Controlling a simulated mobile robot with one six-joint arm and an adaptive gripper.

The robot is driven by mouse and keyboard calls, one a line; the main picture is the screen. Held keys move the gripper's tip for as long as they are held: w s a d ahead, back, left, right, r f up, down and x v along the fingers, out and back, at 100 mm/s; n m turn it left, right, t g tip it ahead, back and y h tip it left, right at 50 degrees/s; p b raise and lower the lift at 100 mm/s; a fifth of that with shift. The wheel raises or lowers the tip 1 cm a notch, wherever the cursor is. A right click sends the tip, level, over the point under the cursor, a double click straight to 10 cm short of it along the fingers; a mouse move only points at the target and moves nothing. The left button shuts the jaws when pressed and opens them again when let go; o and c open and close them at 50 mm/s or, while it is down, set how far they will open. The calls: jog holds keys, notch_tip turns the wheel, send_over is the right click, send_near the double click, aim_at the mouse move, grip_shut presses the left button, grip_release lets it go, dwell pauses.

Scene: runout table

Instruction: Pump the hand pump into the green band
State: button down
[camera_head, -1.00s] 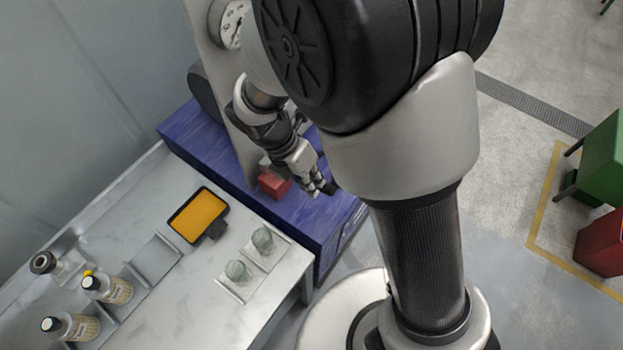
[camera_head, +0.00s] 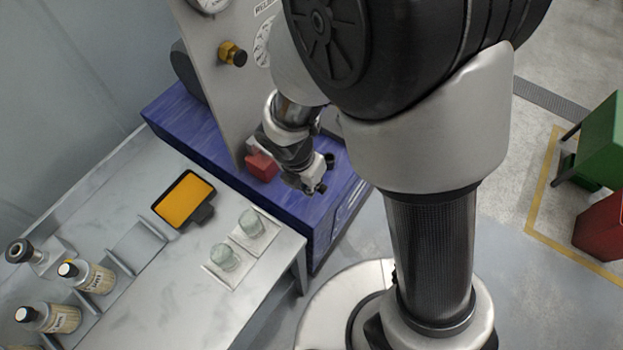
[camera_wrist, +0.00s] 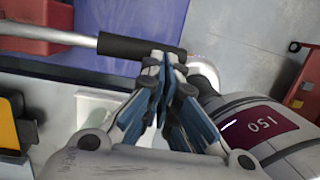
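The hand pump's red body (camera_head: 262,166) sits on the blue bench at the foot of a grey upright panel. Its red part (camera_wrist: 40,32) also shows at the top left of the wrist view, with a silver lever rod (camera_wrist: 65,38) ending in a black grip (camera_wrist: 125,45). My gripper (camera_wrist: 164,62) has its fingertips drawn together at the outer end of the grip, overlapping it in view; the grip does not appear clamped between them. In the head view my gripper (camera_head: 318,182) is right of the pump. One gauge (camera_head: 208,3) is cut off at the top; no green band is visible.
A brass knob (camera_head: 233,55) and a partly hidden dial (camera_head: 263,45) are on the panel (camera_head: 222,95). The grey table (camera_head: 165,285) holds bottles, an orange-screened device (camera_head: 184,200) and two glass jars. Green and red bins stand far right.

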jog(key=shift+s+d+f, duration=0.15)
jog(key=shift+s+f, duration=0.1)
jog(key=shift+f, duration=0.35)
jog(key=shift+s+f, duration=0.1)
jog(key=s+d+p+v, duration=0.1)
jog(key=d+p+v, duration=0.1)
jog(key=p+v, duration=0.6)
jog(key=v, duration=0.6)
jog(key=shift+r, duration=0.3)
dwell(0.8)
jog(key=w+a+r+g+h+p, duration=0.1)
jog(key=w+a+r+h+p, duration=0.1)
jog(key=w+a+r+p, duration=0.3)
notch_tip(320, 180, up, 4)
jog(key=shift+w+a+f+g+p, duration=0.15)
jog(key=shift+w+a+g+p, duration=0.2)
jog(key=shift+a+p, duration=0.55)
